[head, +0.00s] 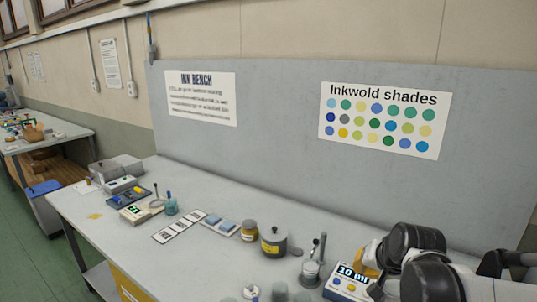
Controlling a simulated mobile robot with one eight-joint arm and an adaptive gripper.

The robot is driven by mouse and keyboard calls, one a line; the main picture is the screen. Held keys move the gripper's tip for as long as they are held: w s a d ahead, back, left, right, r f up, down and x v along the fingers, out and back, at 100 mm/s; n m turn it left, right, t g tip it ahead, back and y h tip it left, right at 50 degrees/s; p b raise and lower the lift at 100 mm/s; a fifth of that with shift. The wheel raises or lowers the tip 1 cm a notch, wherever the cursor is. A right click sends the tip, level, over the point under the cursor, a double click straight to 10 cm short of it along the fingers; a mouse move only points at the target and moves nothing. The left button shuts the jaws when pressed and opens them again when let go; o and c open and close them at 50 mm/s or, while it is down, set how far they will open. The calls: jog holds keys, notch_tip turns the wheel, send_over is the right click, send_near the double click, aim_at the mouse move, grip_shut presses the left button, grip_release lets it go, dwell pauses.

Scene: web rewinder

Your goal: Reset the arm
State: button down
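My arm shows at the lower right of the head view, as black and white links over the right end of the bench. A dark part that may belong to my gripper (507,261) shows at the right edge. Its fingers cannot be made out, so I cannot tell whether it is open or shut, or whether it holds anything. The grey-white ink bench (215,185) runs from the left middle to the lower right. A device with a display reading "10 ml" (350,283) stands right beside my arm, partly hidden by it.
A dark lidded pot (273,242), a yellow-labelled jar (249,231) and a metal stand (311,270) are near the arm. Several small devices stand at the bench's far left. A grey back panel (275,130) rises behind the bench. Green floor (35,235) is free at left.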

jog(key=s+a+r+n, duration=0.2)
jog(key=s+a, duration=0.1)
jog(key=s, duration=0.6)
jog(key=s+a+r+n, duration=0.1)
jog(key=s+a+n, duration=0.1)
jog(key=s, duration=0.7)
jog(key=shift+a+r+n, duration=0.35)
jog(key=shift+a+n, duration=0.05)
jog(key=shift+n, duration=0.2)
dwell(0.7)
